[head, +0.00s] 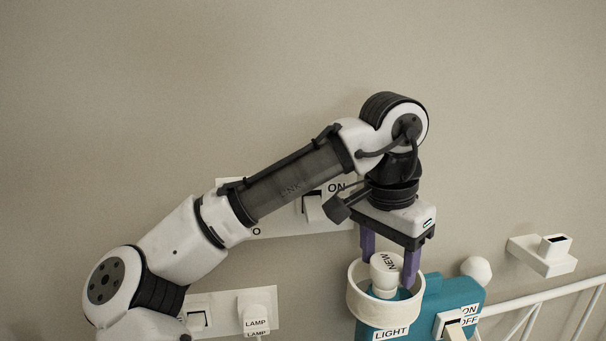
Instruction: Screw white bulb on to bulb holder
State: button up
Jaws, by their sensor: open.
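A white bulb (385,272) marked NEW stands roughly upright inside a white ring-shaped cup (383,308). The cup is on a teal bulb holder (456,290) labelled LIGHT. My gripper (390,268) points down from above, with its two purple fingers open on either side of the bulb's upper part. The fingers reach down to the cup's rim area. I cannot tell whether either finger touches the bulb. The bulb's lower end and any socket are hidden inside the cup, so its seating cannot be seen.
An ON/OFF switch (454,324) is on the holder's front. A white rounded object (477,269) is behind it. A white wall fixture (542,256) and a white rail (545,300) are at right. A LAMP plug (257,320) is at lower left. The upper wall is clear.

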jog(key=c, duration=0.4)
jog(key=shift+r+m+p, duration=0.1)
jog(key=shift+m+p, duration=0.8)
jog(key=shift+m, duration=0.2)
jog(key=m, duration=0.3)
jog(key=shift+m+g, duration=0.3)
jog(key=shift+m, duration=0.1)
jog(key=o, duration=0.7)
jog(key=shift+o, duration=0.2)
notch_tip(320, 180, up, 14)
jog(key=a, duration=0.1)
jog(key=shift+a+f, duration=0.2)
jog(key=shift+a, duration=0.15)
